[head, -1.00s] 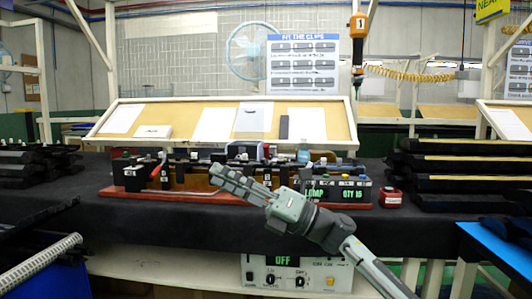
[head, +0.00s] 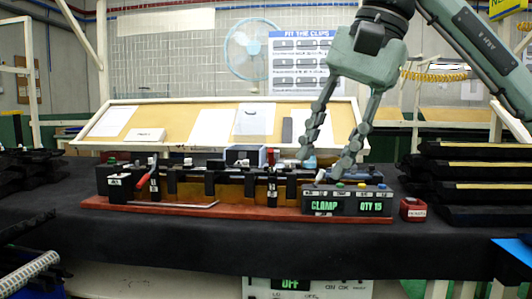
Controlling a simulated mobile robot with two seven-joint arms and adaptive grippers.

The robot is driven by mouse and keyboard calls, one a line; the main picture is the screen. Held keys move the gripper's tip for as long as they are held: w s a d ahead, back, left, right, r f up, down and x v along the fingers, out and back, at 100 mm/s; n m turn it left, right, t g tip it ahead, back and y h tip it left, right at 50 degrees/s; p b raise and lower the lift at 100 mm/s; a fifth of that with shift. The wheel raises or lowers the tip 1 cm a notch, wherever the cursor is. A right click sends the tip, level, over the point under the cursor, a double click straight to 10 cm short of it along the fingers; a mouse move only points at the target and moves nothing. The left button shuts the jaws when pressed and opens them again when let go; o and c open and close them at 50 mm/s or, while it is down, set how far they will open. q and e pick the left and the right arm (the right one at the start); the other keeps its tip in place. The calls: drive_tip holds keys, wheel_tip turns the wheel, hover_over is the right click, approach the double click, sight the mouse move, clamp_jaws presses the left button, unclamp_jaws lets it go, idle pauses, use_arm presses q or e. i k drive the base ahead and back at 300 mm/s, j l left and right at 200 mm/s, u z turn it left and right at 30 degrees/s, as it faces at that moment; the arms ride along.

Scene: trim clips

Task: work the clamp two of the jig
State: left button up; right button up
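The jig (head: 240,210) is a long red base on the black-covered bench, with a brown strip and several black clamp blocks along it. A black block with a white label (head: 115,182) stands at its left end, beside a red lever (head: 147,192). Two narrow black posts with small labels (head: 154,184) (head: 272,192) stand further along; I cannot read which is clamp two. A display box (head: 346,205) reads "CLAMP" and "QTY 15". My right gripper (head: 322,165) points down, open and empty, its fingers above and behind the display box. My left gripper is out of view.
A small red box (head: 413,209) sits right of the jig. Stacks of black trim (head: 470,185) fill the bench's right side, with more at the far left. A sloped board with papers (head: 215,125) stands behind.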

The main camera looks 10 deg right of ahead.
sight(270, 151)
drive_tip(key=i, duration=1.1)
